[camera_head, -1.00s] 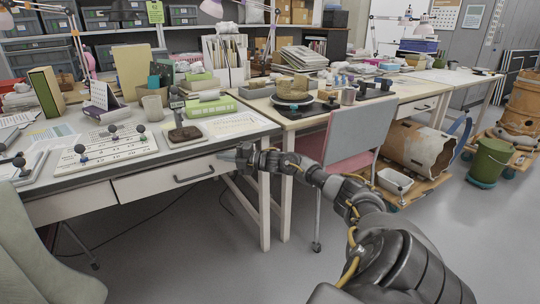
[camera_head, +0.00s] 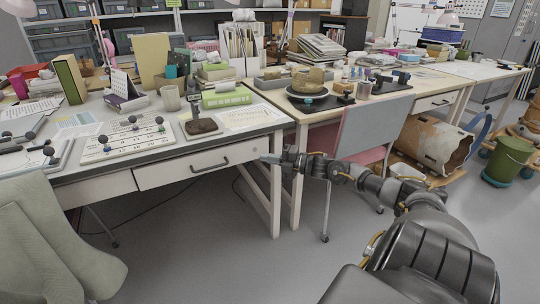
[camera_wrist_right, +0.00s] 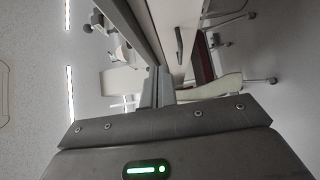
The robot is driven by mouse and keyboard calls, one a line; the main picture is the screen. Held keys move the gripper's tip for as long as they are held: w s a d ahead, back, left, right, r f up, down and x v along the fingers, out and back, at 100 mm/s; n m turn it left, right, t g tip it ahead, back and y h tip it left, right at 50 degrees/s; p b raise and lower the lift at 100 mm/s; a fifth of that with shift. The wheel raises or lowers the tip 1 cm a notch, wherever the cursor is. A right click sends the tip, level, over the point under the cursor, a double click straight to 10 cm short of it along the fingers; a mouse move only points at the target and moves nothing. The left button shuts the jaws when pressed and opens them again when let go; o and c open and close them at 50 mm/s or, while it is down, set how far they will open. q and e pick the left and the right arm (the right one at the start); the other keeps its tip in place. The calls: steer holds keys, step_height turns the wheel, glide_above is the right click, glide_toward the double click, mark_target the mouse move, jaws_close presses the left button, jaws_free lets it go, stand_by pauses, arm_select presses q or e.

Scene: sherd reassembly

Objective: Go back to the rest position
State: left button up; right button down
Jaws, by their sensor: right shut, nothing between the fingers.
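My right gripper (camera_head: 270,158) is shut and empty. In the head view it is in front of the near edge of the left desk, right of the drawer handle, with my right arm reaching in from the lower right. Its closed fingers (camera_wrist_right: 158,88) also show in the right wrist view, with nothing between them. My left gripper does not show in the head view.
The left desk (camera_head: 85,158) holds a board with dark knobs (camera_head: 128,138), a dark sherd on a pad (camera_head: 201,126) and a mug (camera_head: 170,98). A turntable with a pot (camera_head: 307,92) stands on the right desk. A pink-seated chair (camera_head: 372,130) is close beside my right arm.

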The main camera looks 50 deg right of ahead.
steer(key=shift+s+d, duration=0.1)
steer(key=shift+s, duration=0.2)
